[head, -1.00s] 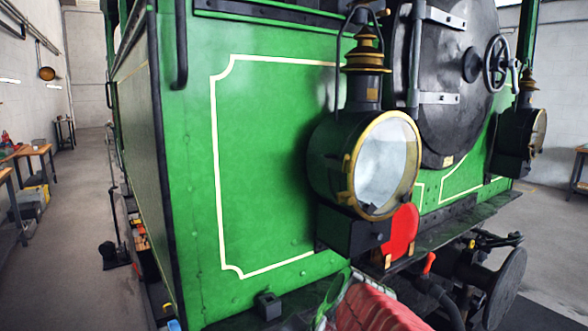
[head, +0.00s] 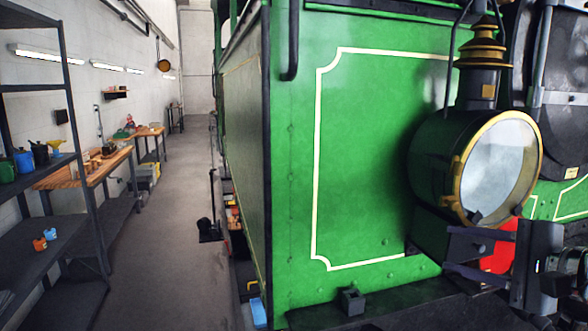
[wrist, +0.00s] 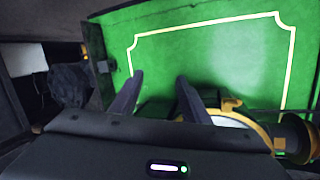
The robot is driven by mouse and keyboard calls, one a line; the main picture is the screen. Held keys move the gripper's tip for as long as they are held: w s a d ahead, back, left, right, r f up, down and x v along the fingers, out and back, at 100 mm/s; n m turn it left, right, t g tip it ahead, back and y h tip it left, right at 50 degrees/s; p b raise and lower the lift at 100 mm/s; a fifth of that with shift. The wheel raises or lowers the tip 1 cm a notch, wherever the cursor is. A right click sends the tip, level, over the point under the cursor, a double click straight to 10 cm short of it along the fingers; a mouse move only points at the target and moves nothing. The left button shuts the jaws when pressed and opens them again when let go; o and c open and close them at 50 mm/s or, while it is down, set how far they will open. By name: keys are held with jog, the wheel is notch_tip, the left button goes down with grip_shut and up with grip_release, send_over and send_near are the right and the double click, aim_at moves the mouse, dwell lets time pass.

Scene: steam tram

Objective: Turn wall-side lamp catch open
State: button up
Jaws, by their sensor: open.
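The wall-side lamp (head: 440,165) is a black drum with a glass front, a brass rim and a tiered brass-and-black chimney, on the front of the green tram. Small brass lugs (head: 457,170) show on the left side of its rim; which one is the catch I cannot tell.
The green tram body (head: 370,150) fills the middle, with a dark front ledge (head: 385,305) below. At left stand a dark metal shelf (head: 45,195) with cans and wooden workbenches (head: 85,170). The aisle floor (head: 155,260) between them is mostly clear.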

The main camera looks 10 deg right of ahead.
aim_at(460, 169)
jog(key=s+d+r+t+h, duration=0.2)
jog(key=s+d+r, duration=0.3)
jog(key=r, duration=0.6)
jog(key=shift+s+d+r+t+h, duration=0.2)
jog(key=shift+d+t+h, duration=0.1)
jog(key=shift+d+t, duration=0.75)
jog(key=shift+d, duration=0.1)
jog(key=shift+w+a, duration=0.15)
jog(key=shift+w, duration=3.3)
jog(key=shift+w+a, duration=0.1)
jog(key=shift+w, duration=3.35)
jog(key=shift+c, duration=0.2)
jog(key=c, duration=1)
